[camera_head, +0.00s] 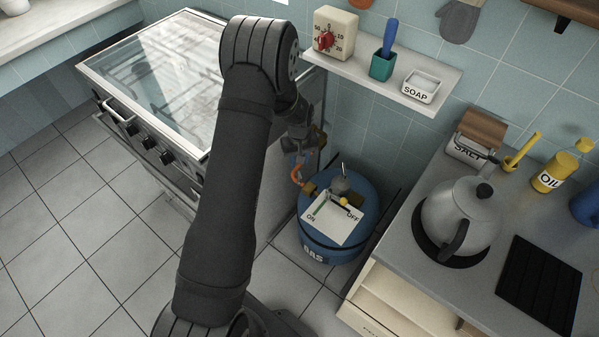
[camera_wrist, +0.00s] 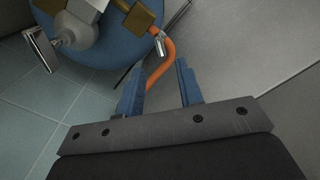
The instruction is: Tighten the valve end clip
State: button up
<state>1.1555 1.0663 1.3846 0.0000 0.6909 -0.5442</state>
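The valve end clip (camera_wrist: 160,43) is a small silver metal clip around the orange hose (camera_wrist: 167,62), close to the brass valve fitting (camera_wrist: 138,18) on the blue gas bottle (camera_wrist: 105,52). In the head view the hose (camera_head: 296,175) and bottle (camera_head: 315,243) stand on the floor beyond my arm; I cannot make out the clip there. My gripper (camera_wrist: 160,78) is open, with its blue fingers apart. The clip lies just ahead of the fingertips and appears apart from them. The hose runs down between the fingers, nearer the left one; I cannot tell whether they touch.
A grey regulator (camera_wrist: 75,25) with a metal lever (camera_wrist: 42,50) sits left of the fitting. A white ON/OFF card (camera_head: 326,226) lies on the bottle. The stove (camera_head: 150,65) is to the left; the counter with a kettle (camera_head: 455,215) is to the right.

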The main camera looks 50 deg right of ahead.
aim_at(299, 174)
notch_tip(299, 174, down, 8)
jog(key=shift+r, duration=0.25)
grip_shut()
